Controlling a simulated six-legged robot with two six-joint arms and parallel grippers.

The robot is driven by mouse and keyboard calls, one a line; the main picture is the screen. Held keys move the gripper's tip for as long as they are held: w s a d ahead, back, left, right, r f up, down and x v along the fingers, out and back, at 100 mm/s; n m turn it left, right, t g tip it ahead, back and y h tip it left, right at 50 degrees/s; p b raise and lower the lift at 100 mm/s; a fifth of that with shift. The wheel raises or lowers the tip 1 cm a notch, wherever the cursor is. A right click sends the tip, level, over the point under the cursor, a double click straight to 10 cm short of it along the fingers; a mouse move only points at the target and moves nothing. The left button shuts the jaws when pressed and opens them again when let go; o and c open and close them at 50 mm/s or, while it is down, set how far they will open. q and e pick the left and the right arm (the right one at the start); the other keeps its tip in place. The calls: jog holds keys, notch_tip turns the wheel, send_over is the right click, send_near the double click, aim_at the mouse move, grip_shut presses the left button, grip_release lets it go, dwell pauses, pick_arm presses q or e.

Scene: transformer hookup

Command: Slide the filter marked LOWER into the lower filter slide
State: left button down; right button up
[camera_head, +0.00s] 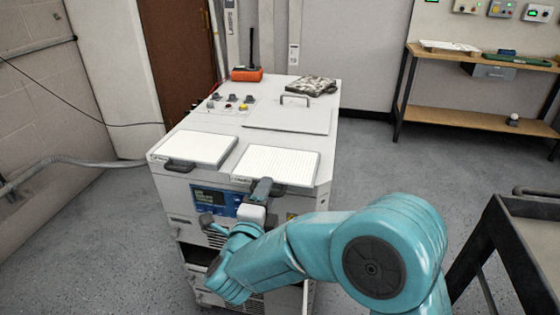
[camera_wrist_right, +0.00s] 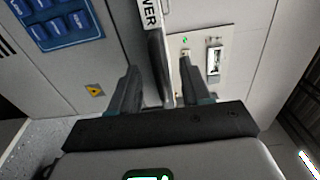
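Two flat white filters with dark handles lie on the cabinet top, the left filter (camera_head: 195,148) and the right filter (camera_head: 277,164). Their labels are too small to read in the head view. In the right wrist view a white edge (camera_wrist_right: 151,14) carries lettering ending in "WER", with a dark handle (camera_wrist_right: 157,65) below it. My right gripper (camera_wrist_right: 160,88) is open, its fingers on either side of this handle with visible gaps. My left gripper is not in view.
The cabinet front has a blue display panel (camera_head: 212,200) and a dark opening (camera_head: 196,255) lower down, partly hidden by my right arm. An orange device (camera_head: 246,74) and a patterned item (camera_head: 311,86) lie at the back of the cabinet top. A dark cart (camera_head: 525,235) stands at the right.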

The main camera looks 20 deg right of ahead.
jog(key=b+v, duration=0.2)
jog(key=v, duration=0.5)
jog(key=shift+b, duration=0.4)
